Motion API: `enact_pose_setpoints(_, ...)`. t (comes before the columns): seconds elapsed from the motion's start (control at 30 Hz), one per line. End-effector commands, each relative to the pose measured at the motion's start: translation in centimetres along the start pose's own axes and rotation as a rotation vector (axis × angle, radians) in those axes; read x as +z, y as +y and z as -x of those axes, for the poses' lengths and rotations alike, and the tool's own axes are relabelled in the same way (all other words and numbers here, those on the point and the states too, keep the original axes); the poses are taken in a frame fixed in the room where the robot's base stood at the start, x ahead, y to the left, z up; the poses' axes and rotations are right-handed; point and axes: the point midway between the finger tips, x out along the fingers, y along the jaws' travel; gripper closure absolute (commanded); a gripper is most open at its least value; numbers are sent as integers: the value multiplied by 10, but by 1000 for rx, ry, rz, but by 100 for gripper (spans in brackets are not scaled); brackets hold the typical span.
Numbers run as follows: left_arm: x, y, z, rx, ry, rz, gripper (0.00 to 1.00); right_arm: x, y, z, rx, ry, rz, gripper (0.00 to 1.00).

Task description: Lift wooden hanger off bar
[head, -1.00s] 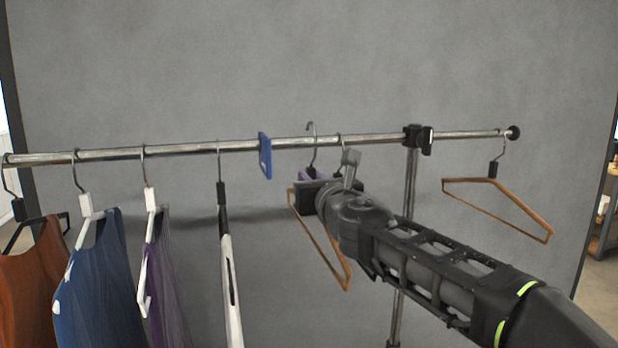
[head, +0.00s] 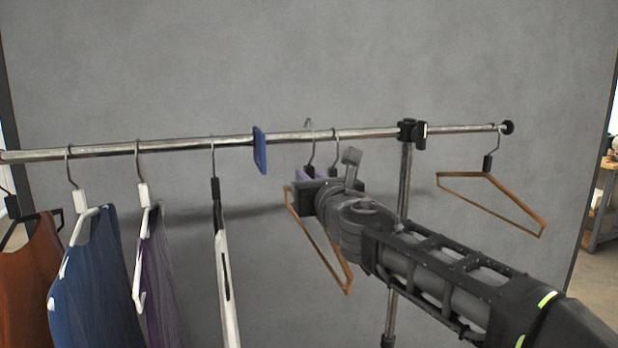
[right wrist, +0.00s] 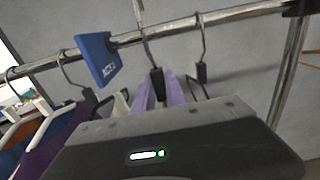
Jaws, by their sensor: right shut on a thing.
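A wooden hanger (head: 322,250) with a black collar and wire hook is at mid-rail. Its hook (head: 309,123) stands higher over the metal bar (head: 375,132) than the neighbouring hooks; I cannot tell if it still touches the bar. My right gripper (head: 312,174) is shut on the hanger's black collar, just below the bar. In the right wrist view, the purple finger pads (right wrist: 164,92) sit either side of the collar (right wrist: 157,82). The gripper body hides most of the hanger there. My left gripper is not in view.
Another hook (head: 336,150) hangs close right of the held one. A blue tag (head: 260,150) sits on the bar to the left. A separate wooden hanger (head: 492,190) hangs at the right end, past the upright (head: 404,190).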

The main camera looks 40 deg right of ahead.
Motion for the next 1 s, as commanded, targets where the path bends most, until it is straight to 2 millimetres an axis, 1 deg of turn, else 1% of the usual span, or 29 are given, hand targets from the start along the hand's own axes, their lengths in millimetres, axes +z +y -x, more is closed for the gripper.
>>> enact_pose_setpoints(0.27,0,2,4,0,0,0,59,2,0,25,0,-3,-2,100)
enact_pose_setpoints(0.77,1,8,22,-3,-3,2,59,4,0,89,-1,-3,1,100)
enact_pose_setpoints(1.0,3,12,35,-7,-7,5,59,4,-1,120,-2,-2,0,100)
